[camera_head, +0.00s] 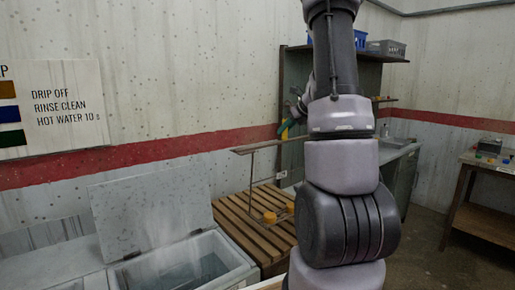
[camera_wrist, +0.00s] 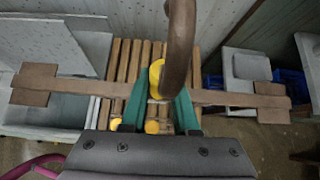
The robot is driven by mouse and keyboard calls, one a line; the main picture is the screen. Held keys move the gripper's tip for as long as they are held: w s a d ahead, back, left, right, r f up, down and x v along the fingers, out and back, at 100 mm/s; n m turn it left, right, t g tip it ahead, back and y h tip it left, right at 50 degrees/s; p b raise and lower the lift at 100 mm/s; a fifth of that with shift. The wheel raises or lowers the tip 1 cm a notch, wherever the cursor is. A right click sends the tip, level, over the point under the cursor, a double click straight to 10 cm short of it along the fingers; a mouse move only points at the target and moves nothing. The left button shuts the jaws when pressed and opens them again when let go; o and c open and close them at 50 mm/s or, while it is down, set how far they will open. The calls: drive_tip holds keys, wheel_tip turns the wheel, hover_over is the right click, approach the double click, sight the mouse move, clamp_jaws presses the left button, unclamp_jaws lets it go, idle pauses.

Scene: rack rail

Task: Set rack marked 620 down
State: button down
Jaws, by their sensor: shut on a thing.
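The rack (camera_head: 258,148) is a thin brown frame with a flat top bar and thin uprights, held above the slatted wooden bench. In the wrist view its bar (camera_wrist: 228,98) crosses the picture nearly level, with wide plates at both ends and a curved brown handle (camera_wrist: 181,40). My gripper (camera_wrist: 166,85) has green fingers shut on the rack at the handle, beside a yellow part (camera_wrist: 155,78). In the head view my gripper (camera_head: 286,128) is partly hidden by my arm. A small pale tag (camera_head: 282,174) shows near the rack; its number is unreadable.
The slatted bench (camera_head: 232,212) lies below the rack; I cannot tell whether the orange pieces (camera_head: 270,217) rest on it or hang. An open-lidded tank (camera_head: 240,268) stands left of it. A sink counter (camera_head: 397,152) and a side table (camera_head: 486,162) are to the right.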

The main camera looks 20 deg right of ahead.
drive_tip(key=shift+f, duration=3.35)
unclamp_jaws()
drive_tip(key=s+d, duration=0.2)
drive_tip(key=s, duration=0.6)
drive_tip(key=shift+s, duration=0.3)
idle(0.5)
